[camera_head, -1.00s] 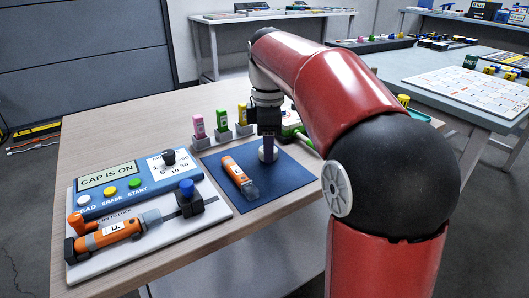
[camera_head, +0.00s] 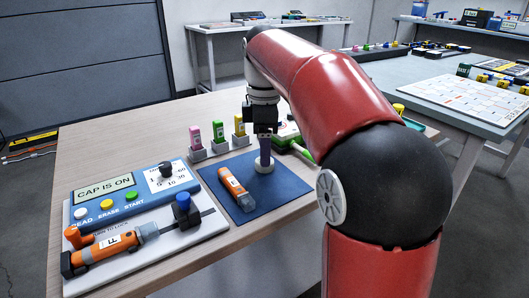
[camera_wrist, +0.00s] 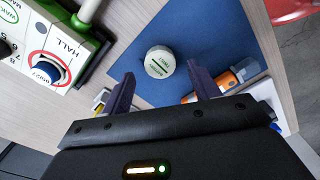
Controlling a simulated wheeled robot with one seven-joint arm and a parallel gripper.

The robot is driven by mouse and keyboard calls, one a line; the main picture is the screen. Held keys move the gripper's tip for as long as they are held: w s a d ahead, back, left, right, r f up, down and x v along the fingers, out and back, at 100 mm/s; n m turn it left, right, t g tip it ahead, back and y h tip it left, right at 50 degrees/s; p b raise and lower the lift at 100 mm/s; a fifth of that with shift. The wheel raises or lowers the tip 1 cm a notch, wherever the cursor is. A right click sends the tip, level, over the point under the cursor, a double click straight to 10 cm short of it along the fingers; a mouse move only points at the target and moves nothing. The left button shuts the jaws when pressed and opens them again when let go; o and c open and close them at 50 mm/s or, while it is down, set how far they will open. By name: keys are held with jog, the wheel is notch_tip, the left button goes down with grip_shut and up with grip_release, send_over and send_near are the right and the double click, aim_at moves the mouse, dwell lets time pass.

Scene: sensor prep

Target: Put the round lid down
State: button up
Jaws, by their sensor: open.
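The round lid (camera_head: 264,167) is a small white disc lying flat on the blue mat (camera_head: 285,199), near its back right part. In the wrist view the lid (camera_wrist: 160,62), with small print on its top, lies beyond the fingertips, apart from both. My gripper (camera_head: 264,150) is just above the lid, pointing down. In the wrist view my gripper (camera_wrist: 162,82) is open with nothing between its two dark purple fingers.
An orange pen-like device (camera_head: 235,188) lies on the mat left of the lid. Pink (camera_head: 195,135), green (camera_head: 219,131) and yellow (camera_head: 240,125) pieces stand in holders behind. A blue panel reading "CAP IS ON" (camera_head: 104,188) is at left. A green-edged device (camera_wrist: 60,50) is close by.

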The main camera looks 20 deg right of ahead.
notch_tip(320, 180, up, 9)
jog(key=p, duration=0.2)
jog(key=s+f+m+t, duration=0.5)
jog(key=s+f+m, duration=1)
jog(key=s, duration=0.7)
notch_tip(320, 180, down, 3)
jog(key=shift+r+t, duration=0.2)
jog(key=shift+t, duration=0.1)
